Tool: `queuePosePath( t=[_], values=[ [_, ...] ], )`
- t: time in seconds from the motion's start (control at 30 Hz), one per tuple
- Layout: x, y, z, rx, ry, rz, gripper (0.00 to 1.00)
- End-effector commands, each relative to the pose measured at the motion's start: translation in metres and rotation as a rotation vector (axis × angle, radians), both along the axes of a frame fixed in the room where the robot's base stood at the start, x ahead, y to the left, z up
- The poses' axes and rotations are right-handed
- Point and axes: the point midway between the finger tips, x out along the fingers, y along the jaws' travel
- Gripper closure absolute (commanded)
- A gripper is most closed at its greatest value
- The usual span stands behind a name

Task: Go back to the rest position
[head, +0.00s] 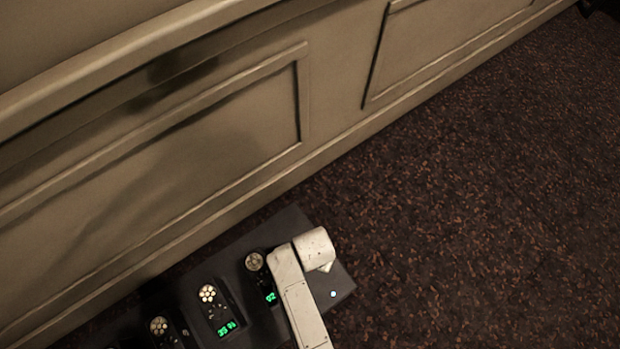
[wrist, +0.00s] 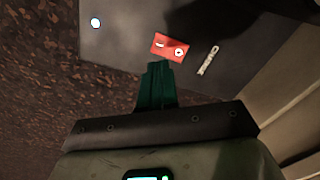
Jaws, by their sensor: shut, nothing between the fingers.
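My gripper (wrist: 155,70) shows in the wrist view as dark green fingers pressed together, with nothing between them. It is above the dark desk (wrist: 125,45), close to a small red panel (wrist: 160,42). Whether the fingertips touch the desk, I cannot tell. In the head view the right end of the desk (head: 345,280) is at the bottom, and a pale link of my arm lies over it. The gripper's fingers cannot be made out in the head view.
A pale slotted piece (wrist: 208,61) is beside the red panel. Several round dotted pads and green number displays (head: 228,328) line the desk. A small white light (head: 333,294) is near its right corner. A panelled wall (head: 230,130) runs behind; the speckled floor (head: 480,200) at right is clear.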

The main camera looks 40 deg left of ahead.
Motion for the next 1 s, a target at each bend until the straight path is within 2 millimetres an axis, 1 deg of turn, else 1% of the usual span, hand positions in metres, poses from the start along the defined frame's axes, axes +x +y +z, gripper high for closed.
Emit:
queuePosePath(
  t=[0.37, 0.47, 0.53, 0.57, 0.67, 0.7, 0.77, 0.8, 0.87, 0.9, 0.97, 1.0],
  values=[
    [0.000, 0.000, -0.001, 0.000, 0.000, 0.000, 1.00],
    [0.004, -0.007, 0.001, 0.000, 0.000, -0.007, 1.00],
    [0.011, -0.019, 0.006, 0.003, -0.003, -0.017, 1.00],
    [0.015, -0.026, 0.009, 0.005, -0.004, -0.023, 1.00],
    [0.030, -0.059, 0.022, 0.011, -0.009, -0.047, 1.00],
    [0.035, -0.075, 0.029, 0.013, -0.013, -0.057, 1.00],
    [0.042, -0.099, 0.040, 0.016, -0.017, -0.070, 1.00],
    [0.045, -0.115, 0.047, 0.017, -0.020, -0.078, 1.00],
    [0.048, -0.140, 0.059, 0.019, -0.026, -0.092, 1.00],
    [0.048, -0.156, 0.067, 0.020, -0.030, -0.101, 1.00],
    [0.048, -0.180, 0.079, 0.020, -0.036, -0.115, 1.00],
    [0.046, -0.196, 0.088, 0.020, -0.040, -0.124, 1.00]
  ],
)
